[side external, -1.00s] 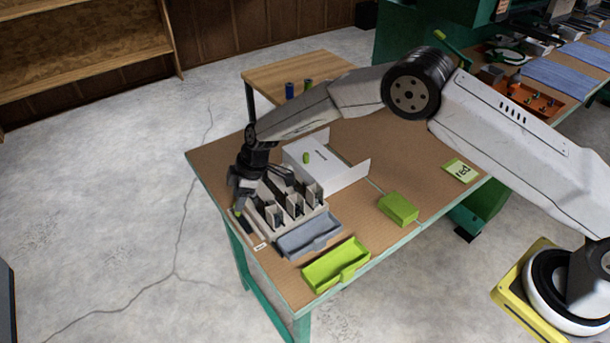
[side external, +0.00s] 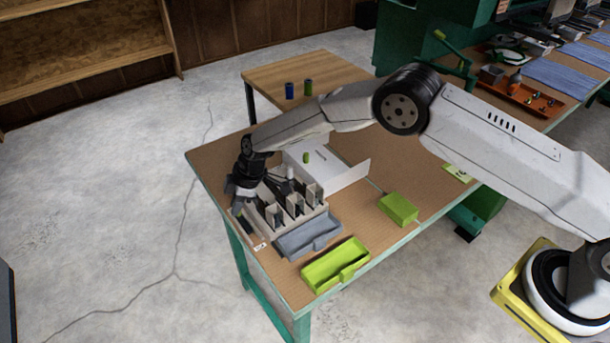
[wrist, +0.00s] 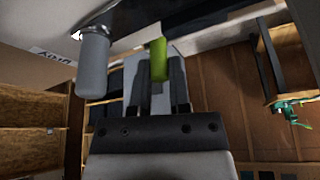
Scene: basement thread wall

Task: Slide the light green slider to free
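In the wrist view a light green peg (wrist: 158,58), which looks like the slider's handle, stands at the fingertips of my gripper (wrist: 160,75). One finger is on each side of it, and I cannot tell whether they press on it. In the side view my gripper (side external: 240,203) is low over the upper end of a dark slotted strip (side external: 247,229) at the table's left edge. It hides the slider there. A small white label (side external: 260,246) lies at the strip's near end; its text is too small to read.
A rack with upright dividers (side external: 297,205) stands just right of my gripper. A grey tray (side external: 308,237), a lime tray (side external: 336,266) and a green block (side external: 399,209) lie nearer. A white panel (side external: 340,174) is behind. In the wrist view a grey peg (wrist: 92,62) is left of the fingers.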

